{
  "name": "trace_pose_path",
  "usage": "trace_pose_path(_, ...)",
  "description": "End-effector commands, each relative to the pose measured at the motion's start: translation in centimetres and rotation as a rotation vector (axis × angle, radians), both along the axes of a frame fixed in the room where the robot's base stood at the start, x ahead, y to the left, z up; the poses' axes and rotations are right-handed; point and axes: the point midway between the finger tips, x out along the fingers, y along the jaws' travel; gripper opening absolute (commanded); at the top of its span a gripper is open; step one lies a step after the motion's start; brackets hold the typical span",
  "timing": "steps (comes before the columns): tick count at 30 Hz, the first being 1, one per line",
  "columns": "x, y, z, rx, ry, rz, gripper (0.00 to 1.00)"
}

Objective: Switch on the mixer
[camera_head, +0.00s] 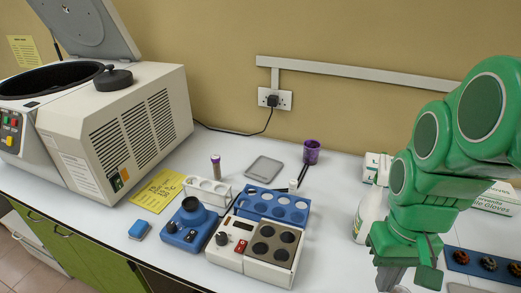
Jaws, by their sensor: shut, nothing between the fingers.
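The mixer, seemingly the small blue unit (188,228) with a dark round cup on top, stands at the front middle of the bench. Small dark controls show on its sloped front; I cannot tell the switch position. My gripper (394,277) is at the lower right, pointing down, well to the right of the mixer and apart from it. It is shut and empty, partly hidden by my green wrist and near the bottom picture edge.
A white heating block (228,258) with dark round wells and a red switch stands right of the mixer. A blue rack (270,207) and a white rack (208,190) stand behind. A large centrifuge (75,140) fills the left. A white bottle (370,215) stands beside my arm.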

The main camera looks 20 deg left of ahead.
Motion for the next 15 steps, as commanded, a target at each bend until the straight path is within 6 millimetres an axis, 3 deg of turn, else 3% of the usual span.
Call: trace_pose_path(15,7.4,9.5,1.3,0.044,-0.009,0.338,0.00)
